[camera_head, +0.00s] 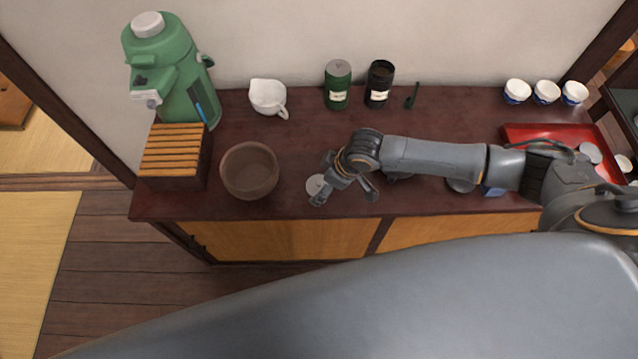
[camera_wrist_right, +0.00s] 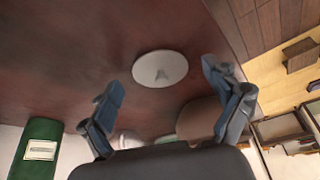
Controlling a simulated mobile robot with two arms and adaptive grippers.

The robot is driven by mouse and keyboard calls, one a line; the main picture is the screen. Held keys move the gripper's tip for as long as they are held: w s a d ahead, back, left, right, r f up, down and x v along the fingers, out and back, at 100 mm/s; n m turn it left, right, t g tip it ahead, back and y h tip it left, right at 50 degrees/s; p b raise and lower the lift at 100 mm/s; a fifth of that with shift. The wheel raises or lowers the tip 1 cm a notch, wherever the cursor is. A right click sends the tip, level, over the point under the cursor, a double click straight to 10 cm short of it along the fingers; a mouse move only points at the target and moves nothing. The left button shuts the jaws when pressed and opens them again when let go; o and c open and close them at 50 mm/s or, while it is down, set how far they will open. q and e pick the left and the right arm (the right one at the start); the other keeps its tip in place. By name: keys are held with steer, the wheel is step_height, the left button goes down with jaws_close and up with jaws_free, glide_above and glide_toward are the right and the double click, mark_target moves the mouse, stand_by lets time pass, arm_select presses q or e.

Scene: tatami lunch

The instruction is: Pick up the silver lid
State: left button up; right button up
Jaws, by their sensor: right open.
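The silver lid (camera_head: 315,185) is a small pale round disc lying flat on the dark red-brown counter, right of the brown bowl. It also shows in the right wrist view (camera_wrist_right: 160,67), as a disc with a small mark at its middle. My right gripper (camera_head: 342,187) is open and empty, close beside the lid in the head view. In the wrist view its two fingers (camera_wrist_right: 163,84) are spread wide, with the lid beyond and between them, not touched. My left gripper is not in view.
A brown bowl (camera_head: 250,170) stands left of the lid. Behind are a white spouted cup (camera_head: 268,97), a green canister (camera_head: 338,86) and a black canister (camera_head: 379,86). A green dispenser (camera_head: 170,75) stands far left; a red tray (camera_head: 563,133) lies right. The counter's front edge is near.

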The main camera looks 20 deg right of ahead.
steer(key=c, duration=1)
steer(key=shift+s, duration=0.1)
steer(key=shift+c, duration=0.3)
steer(key=shift+c, duration=0.4)
